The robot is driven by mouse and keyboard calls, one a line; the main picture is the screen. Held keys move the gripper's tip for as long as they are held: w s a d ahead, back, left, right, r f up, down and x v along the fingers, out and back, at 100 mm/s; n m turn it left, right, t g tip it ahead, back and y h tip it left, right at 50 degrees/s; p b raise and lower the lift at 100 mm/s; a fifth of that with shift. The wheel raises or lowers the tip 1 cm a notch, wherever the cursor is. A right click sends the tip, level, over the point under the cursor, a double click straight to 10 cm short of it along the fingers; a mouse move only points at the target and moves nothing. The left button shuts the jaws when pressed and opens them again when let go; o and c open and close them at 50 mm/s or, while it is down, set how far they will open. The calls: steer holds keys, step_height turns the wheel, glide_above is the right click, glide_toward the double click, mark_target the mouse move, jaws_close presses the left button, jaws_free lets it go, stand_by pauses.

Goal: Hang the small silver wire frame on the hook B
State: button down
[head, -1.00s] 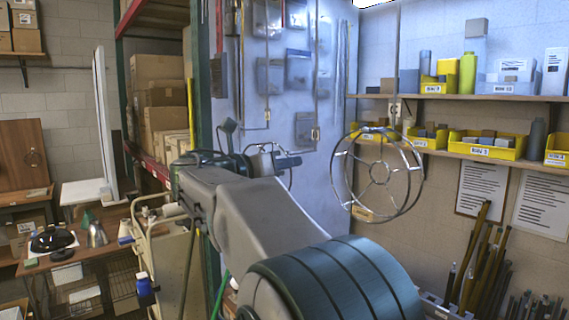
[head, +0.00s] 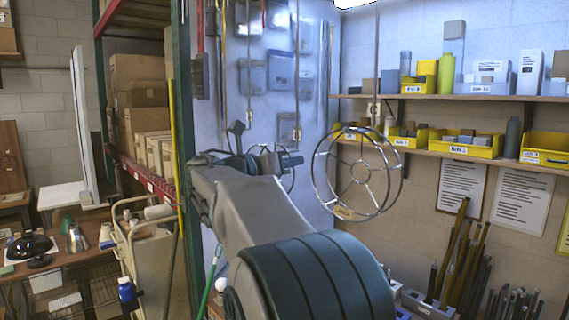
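The small silver wire frame (head: 291,182) shows as a thin ring at the far end of my arm, partly hidden behind it. My gripper (head: 286,161) is at this ring and seems to hold it; the fingers themselves are hard to make out.
A large silver wire frame (head: 316,170) hangs from the right rod. Shelves (head: 455,97) with yellow bins stand at the right wall. A green rack post (head: 182,120) stands left of my arm.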

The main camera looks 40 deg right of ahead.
steer(key=shift+w+d+f, duration=0.1)
steer(key=shift+d+f, duration=0.3)
steer(key=shift+d, duration=0.45)
steer(key=shift+d+f, duration=0.4)
steer(key=shift+d, duration=0.45)
steer(key=c, duration=1.5)
jaws_free()
steer(key=shift+c, duration=0.2)
steer(key=shift+f, duration=0.1)
